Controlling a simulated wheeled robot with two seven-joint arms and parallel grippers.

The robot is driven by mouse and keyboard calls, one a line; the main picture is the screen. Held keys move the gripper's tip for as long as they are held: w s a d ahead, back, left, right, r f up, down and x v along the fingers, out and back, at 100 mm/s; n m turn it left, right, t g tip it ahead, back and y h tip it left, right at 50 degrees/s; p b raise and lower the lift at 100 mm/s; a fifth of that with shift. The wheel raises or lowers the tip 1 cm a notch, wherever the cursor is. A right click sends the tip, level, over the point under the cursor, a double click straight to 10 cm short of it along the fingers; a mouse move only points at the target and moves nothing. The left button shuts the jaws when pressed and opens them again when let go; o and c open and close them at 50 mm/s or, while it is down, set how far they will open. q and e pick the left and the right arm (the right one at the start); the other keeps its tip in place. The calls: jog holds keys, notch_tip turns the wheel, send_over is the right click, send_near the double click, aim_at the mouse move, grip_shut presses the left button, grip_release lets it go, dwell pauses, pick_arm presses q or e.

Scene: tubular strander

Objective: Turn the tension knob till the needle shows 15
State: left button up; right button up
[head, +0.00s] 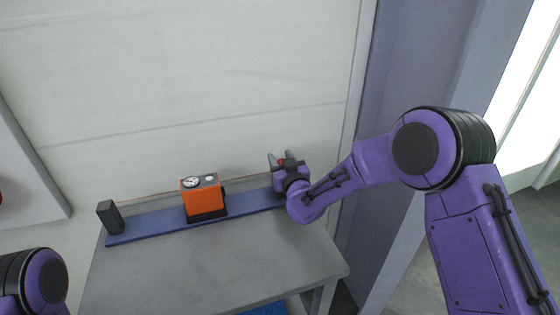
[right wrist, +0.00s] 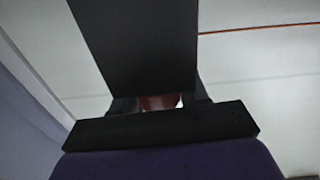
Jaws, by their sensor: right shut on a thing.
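The orange tension gauge box (head: 203,198) stands on the blue rail, with a white round dial (head: 191,182) on its top. The dial's needle is too small to read. My right gripper (head: 280,161) is at the right end of the rail, shut on a small red part, apparently the tension knob. This red knob (right wrist: 158,102) also shows in the right wrist view, mostly hidden behind a large dark block (right wrist: 135,45). Only part of my left arm shows at the lower left of the head view; its gripper is out of view.
The blue rail (head: 155,223) runs along the back of a grey table (head: 210,265). A black post (head: 110,217) stands at its left end. A thin orange-red line (right wrist: 265,27) runs in front of the pale wall. The table's front is clear.

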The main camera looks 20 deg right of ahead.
jog(key=shift+d+m+h, duration=0.15)
jog(key=shift+m+h, duration=0.95)
jog(key=shift+h, duration=0.5)
jog(key=o, duration=1)
jog(key=shift+c, duration=0.2)
jog(key=shift+s, duration=0.25)
jog(key=s+a+b, duration=0.1)
jog(key=s, duration=0.9)
jog(key=shift+a+b, duration=0.4)
jog(key=shift+w, duration=0.1)
